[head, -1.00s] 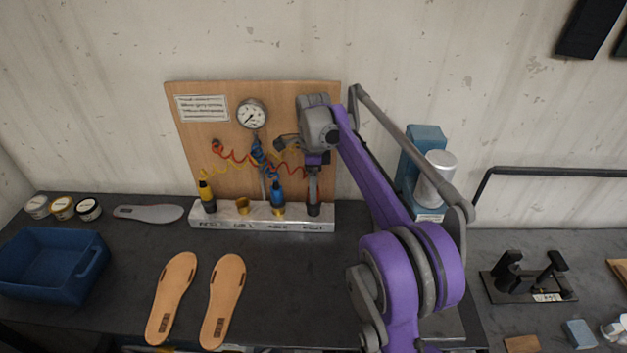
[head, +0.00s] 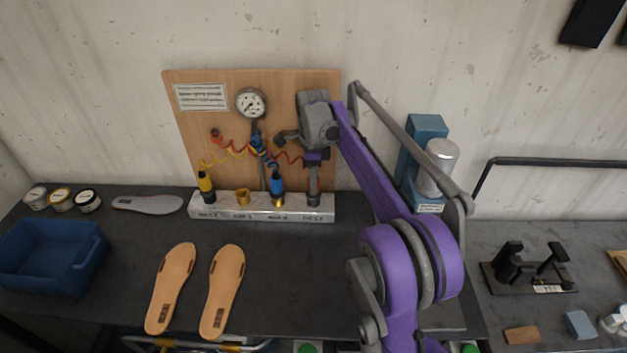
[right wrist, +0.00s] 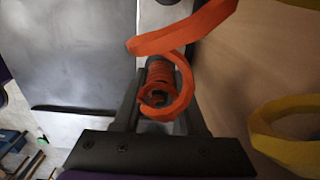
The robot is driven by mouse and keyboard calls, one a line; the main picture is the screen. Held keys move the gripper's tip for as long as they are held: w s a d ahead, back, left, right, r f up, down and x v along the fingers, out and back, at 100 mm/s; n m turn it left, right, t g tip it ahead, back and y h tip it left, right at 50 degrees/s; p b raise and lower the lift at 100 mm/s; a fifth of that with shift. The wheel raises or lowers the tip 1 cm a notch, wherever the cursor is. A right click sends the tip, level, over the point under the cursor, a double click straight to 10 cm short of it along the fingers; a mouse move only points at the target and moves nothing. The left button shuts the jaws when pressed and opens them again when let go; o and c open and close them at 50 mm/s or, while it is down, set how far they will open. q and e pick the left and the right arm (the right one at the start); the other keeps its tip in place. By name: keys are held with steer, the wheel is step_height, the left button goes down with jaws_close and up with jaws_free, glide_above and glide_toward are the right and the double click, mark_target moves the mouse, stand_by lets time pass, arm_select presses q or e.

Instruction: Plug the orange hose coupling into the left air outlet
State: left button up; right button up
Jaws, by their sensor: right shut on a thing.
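My right gripper (head: 313,188) points down over the right end of the metal rail (head: 225,213). It is shut on the orange coupling; the orange hose (right wrist: 185,92) coils up between the fingers in the right wrist view. The coupling is mostly hidden, and I cannot tell whether it still sits in the dark holder (head: 314,200). On the rail, a brass socket (head: 243,198) is empty; it looks like the left air outlet. A blue coupling (head: 277,184) stands upright in the brass socket to its right. My left gripper is not in view.
A yellow coupling (head: 205,184) stands at the rail's left end. Coiled hoses hang before the wooden board (head: 190,130) with its gauge (head: 251,103). Two tan soles (head: 222,290), a grey insole (head: 147,204) and a blue bin (head: 50,265) lie left. A blue-grey machine (head: 424,150) stands right.

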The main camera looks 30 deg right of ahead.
steer(key=shift+r+p, duration=2.1)
steer(key=shift+r, duration=2)
jaws_close()
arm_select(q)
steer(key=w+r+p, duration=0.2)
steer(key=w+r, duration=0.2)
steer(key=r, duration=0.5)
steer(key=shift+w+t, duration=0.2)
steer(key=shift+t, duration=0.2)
arm_select(e)
step_height(320, 180, up, 5)
steer(key=shift+f, duration=0.1)
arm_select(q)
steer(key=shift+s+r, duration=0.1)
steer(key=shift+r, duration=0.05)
